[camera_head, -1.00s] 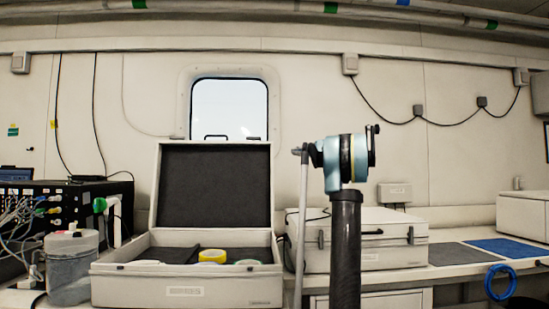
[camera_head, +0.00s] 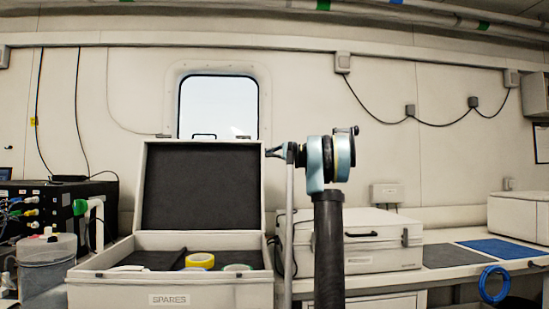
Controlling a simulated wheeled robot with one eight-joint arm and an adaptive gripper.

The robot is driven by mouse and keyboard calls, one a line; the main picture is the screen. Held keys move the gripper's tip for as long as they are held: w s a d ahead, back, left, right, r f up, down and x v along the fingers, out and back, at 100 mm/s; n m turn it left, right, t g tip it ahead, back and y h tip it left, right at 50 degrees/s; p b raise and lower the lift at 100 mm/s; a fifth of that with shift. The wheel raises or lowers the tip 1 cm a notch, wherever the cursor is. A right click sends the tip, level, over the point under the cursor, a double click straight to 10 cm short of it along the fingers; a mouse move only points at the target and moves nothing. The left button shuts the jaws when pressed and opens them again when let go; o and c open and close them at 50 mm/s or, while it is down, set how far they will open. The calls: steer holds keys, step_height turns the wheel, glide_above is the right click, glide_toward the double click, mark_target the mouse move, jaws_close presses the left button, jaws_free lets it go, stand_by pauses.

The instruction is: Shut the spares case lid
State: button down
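The spares case (camera_head: 170,298), a pale box labelled SPARES, stands on the bench at left centre. Its lid (camera_head: 202,187) is open and stands roughly upright at the back, dark lining facing me. A yellow roll (camera_head: 200,261) and a teal roll (camera_head: 237,267) lie inside on dark lining. My arm stands to the right of the case. What looks like my gripper (camera_head: 275,151) is a small dark end pointing left, close to the upper right edge of the lid. I cannot tell whether it touches the lid, and its fingers are too small to read.
A closed pale case (camera_head: 385,262) stands right of my arm. A grey canister (camera_head: 46,265) and black equipment with cables (camera_head: 95,195) are close on the left. A blue mat (camera_head: 503,249) and a hanging blue coil (camera_head: 494,284) are at right.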

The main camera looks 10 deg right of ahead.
steer(key=shift+s+d+r, duration=0.1)
steer(key=shift+s+r, duration=0.1)
steer(key=shift+s, duration=0.8)
steer(key=shift+s+r, duration=0.2)
steer(key=shift+s, duration=0.75)
